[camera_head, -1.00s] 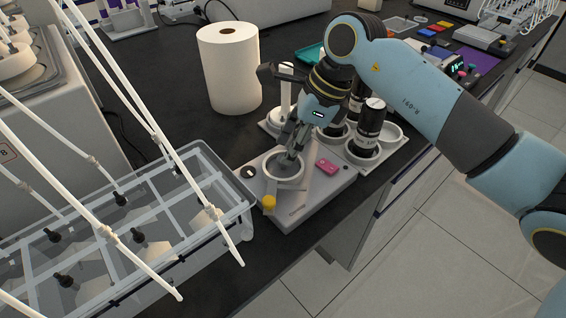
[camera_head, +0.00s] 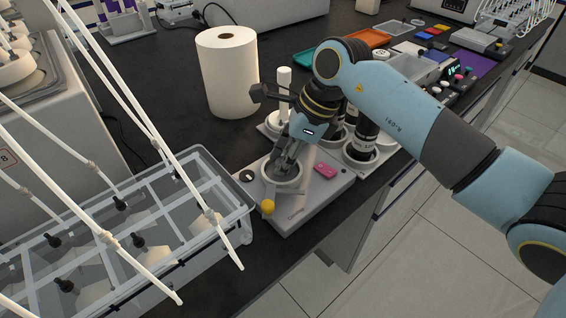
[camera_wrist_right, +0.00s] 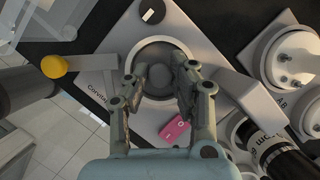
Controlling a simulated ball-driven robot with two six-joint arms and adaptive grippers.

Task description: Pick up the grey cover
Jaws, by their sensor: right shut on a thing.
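A round grey cover (camera_wrist_right: 158,76) sits inside the ring-shaped well of the white instrument in the right wrist view. My right gripper (camera_wrist_right: 158,80) has one finger on either side of the cover and is shut on it. In the head view my right gripper (camera_head: 281,168) reaches down into the round well (camera_head: 296,184) and its fingers hide most of the cover. I cannot tell whether the cover is lifted off its seat. My left gripper is not in view.
The white instrument (camera_head: 318,200) carries a yellow knob (camera_head: 267,207) and a pink piece (camera_head: 325,170). Black bottles (camera_head: 365,135) stand in a holder to the right. A paper roll (camera_head: 228,75) stands behind. A clear tank (camera_head: 150,215) with white tubes is at the left.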

